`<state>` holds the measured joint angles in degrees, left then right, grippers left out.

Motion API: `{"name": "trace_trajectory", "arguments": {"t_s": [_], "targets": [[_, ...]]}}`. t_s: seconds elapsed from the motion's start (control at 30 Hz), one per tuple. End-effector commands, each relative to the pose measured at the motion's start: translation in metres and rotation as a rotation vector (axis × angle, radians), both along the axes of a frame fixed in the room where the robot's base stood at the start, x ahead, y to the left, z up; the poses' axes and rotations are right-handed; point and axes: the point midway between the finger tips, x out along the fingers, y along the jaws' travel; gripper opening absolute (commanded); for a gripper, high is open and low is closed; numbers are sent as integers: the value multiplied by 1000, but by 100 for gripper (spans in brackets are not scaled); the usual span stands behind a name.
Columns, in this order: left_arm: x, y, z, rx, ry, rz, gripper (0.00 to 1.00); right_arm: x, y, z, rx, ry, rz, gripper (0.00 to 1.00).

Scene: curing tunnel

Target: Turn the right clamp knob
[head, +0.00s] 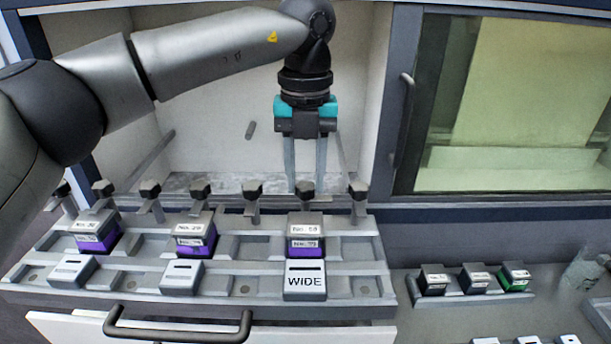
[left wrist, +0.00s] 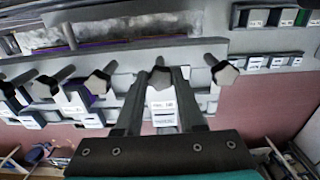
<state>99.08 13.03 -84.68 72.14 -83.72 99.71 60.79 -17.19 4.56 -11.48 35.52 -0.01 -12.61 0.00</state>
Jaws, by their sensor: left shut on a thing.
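A row of dark clamp knobs on rods stands along the back of the grey fixture rack (head: 345,285). My left gripper (head: 306,180) points down, its two fingers around the second knob from the right (head: 306,187). In the left wrist view, this knob (left wrist: 160,77) shows between the finger ends of the gripper (left wrist: 161,95), which is shut on it. The rightmost knob (head: 358,190) stands free beside it and also shows in the left wrist view (left wrist: 222,74). My right gripper is in neither view.
Purple-banded blocks (head: 305,244) sit in the rack in front of the knobs, with a WIDE label plate (head: 305,281) below one. A drawer handle (head: 178,332) crosses the front. A small holder (head: 475,297) with dark blocks is at the right. A glass door (head: 510,110) stands behind.

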Motion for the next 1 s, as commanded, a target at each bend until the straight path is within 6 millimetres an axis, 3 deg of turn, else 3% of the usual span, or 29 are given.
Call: {"name": "trace_trajectory", "arguments": {"t_s": [0.3, 0.33, 0.57, 0.87, 1.0], "targets": [[1, 0, 2, -2, -4, 6, 0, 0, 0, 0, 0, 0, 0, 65], [1, 0, 2, -2, -4, 6, 40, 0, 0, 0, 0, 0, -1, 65], [1, 0, 1, -1, -2, 4, 66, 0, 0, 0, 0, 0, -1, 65], [0, 0, 2, -1, -1, 3, 68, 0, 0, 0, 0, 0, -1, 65], [1, 0, 14, -2, -4, 3, 68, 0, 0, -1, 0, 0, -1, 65]]}}
